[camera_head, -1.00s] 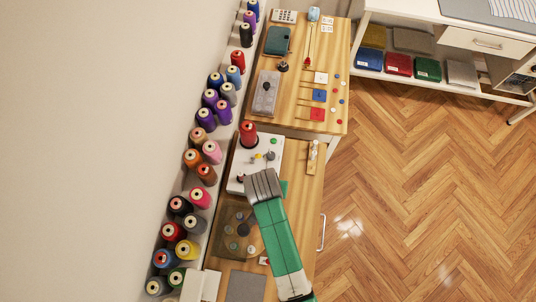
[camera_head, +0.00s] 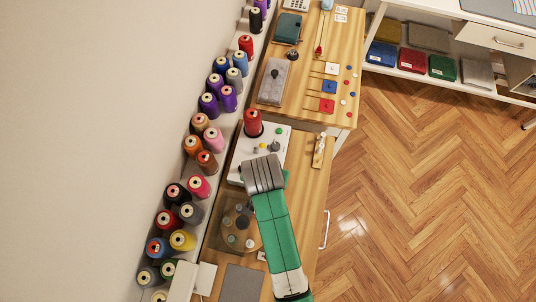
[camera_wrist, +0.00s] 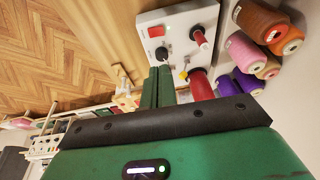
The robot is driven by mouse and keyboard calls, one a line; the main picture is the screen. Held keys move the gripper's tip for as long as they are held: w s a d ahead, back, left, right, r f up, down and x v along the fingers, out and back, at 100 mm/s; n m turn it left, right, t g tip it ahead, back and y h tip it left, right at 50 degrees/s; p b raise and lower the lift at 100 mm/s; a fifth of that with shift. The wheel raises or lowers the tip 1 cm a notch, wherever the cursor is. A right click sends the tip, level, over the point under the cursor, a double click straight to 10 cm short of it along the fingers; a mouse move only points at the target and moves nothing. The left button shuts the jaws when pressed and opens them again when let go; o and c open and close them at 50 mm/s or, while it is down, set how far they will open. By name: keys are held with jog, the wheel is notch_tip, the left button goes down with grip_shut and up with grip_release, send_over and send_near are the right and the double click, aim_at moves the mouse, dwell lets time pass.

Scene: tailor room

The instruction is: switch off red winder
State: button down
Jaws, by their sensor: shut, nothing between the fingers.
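The winder is a white box (camera_head: 246,166) on the wooden bench, with a tall red spool (camera_head: 253,122) at its far end. Small yellow, green and grey controls show on its top. Contact cannot be told. In the head view my wrist hides the box's near part.
Several thread cones (camera_head: 200,187) line the wall on the left. A brown translucent plate with round pieces (camera_head: 235,225) lies beside my arm. Open floor (camera_head: 420,190) lies right.

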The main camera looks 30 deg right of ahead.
jog(key=shift+f, duration=0.1)
jog(key=x, duration=0.4)
jog(key=b+x, duration=0.1)
jog(key=x, duration=0.4)
jog(key=a+x, duration=0.1)
jog(key=x, duration=0.3)
jog(key=shift+s+f, duration=0.3)
jog(key=shift+f, duration=0.15)
